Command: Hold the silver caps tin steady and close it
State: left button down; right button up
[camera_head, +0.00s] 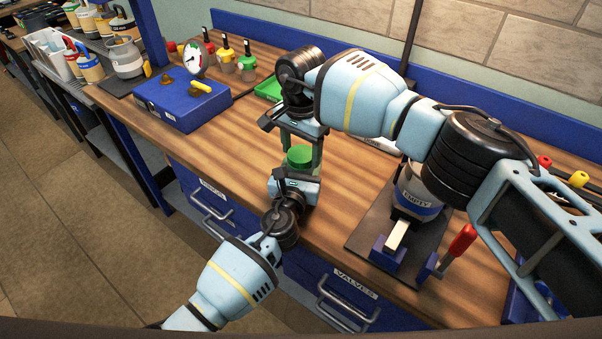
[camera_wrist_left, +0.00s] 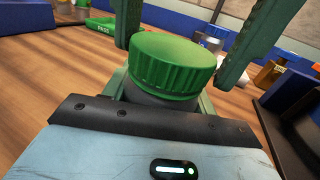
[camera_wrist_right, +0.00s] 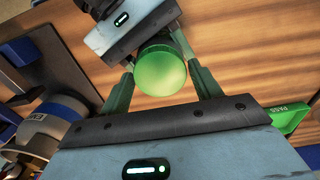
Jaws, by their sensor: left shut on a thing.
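The tin has a ribbed green lid (camera_head: 299,156), which sits upright over the workbench in the head view. In the left wrist view the lid (camera_wrist_left: 172,65) sits on a grey body (camera_wrist_left: 145,97), mostly hidden. My left gripper (camera_head: 296,174) is shut on the tin body from the front. My right gripper (camera_head: 300,146) points down from above, its fingers open on either side of the lid. In the right wrist view the lid (camera_wrist_right: 161,70) lies between these fingers, with a gap at least on one side. I cannot tell whether the lid is fully seated.
A container marked EMPTY (camera_head: 416,200) stands on a dark mat (camera_head: 372,212) at the right, near a red-handled clamp (camera_head: 458,245). A green PASS tray (camera_head: 268,88) lies behind my grippers. A blue box (camera_head: 185,105) sits at the left. Wood between them is clear.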

jog(key=c, duration=0.6)
jog(key=m, duration=0.6)
jog(key=shift+c, duration=0.2)
jog(key=m, duration=1.2)
jog(key=shift+m, duration=0.3)
jog(key=m, duration=0.9)
jog(key=shift+f+m, duration=0.1)
jog(key=shift+m, duration=0.3)
jog(key=o, duration=1.2)
jog(key=shift+c, duration=0.2)
